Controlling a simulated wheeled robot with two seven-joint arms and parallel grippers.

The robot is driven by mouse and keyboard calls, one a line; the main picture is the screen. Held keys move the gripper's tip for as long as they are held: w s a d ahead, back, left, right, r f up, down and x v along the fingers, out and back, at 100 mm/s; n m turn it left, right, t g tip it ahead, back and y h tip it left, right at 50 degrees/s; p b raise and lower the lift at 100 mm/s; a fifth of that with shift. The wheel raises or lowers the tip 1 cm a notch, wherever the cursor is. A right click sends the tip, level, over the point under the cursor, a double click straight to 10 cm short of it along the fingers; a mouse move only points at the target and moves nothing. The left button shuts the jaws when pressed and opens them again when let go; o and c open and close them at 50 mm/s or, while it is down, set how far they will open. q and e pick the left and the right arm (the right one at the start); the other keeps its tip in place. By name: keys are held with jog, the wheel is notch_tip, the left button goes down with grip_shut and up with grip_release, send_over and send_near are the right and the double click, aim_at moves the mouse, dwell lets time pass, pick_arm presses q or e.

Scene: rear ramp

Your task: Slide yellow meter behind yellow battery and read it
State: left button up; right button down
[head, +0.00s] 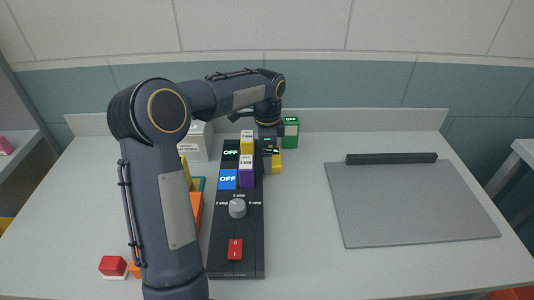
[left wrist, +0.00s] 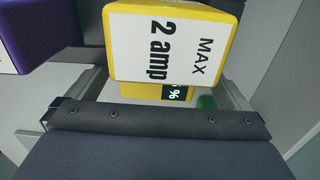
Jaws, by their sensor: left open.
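The yellow battery (head: 247,144) stands upright at the back of the black panel. In the left wrist view it is close up at the top (left wrist: 165,45), labelled "MAX 2 amp". The yellow meter (head: 277,162) is just right of the panel, partly hidden by my left gripper. In the left wrist view the yellow meter (left wrist: 145,92) shows behind the battery. My left gripper (head: 267,148) is open beside the yellow battery, above the meter. My right gripper is out of view.
A purple battery (head: 246,176) stands in front of the yellow one. The black panel (head: 223,255) holds a knob (head: 238,208) and a red switch (head: 235,249). A green meter (head: 291,128) reading OFF is behind. A grey mat (head: 400,205) lies right, with clear table between.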

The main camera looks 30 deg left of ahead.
pick_arm(q)
notch_tip(320, 180, up, 7)
jog(key=shift+f+p, duration=0.15)
jog(key=shift+p, duration=0.15)
jog(key=shift+f, duration=0.1)
dwell(0.4)
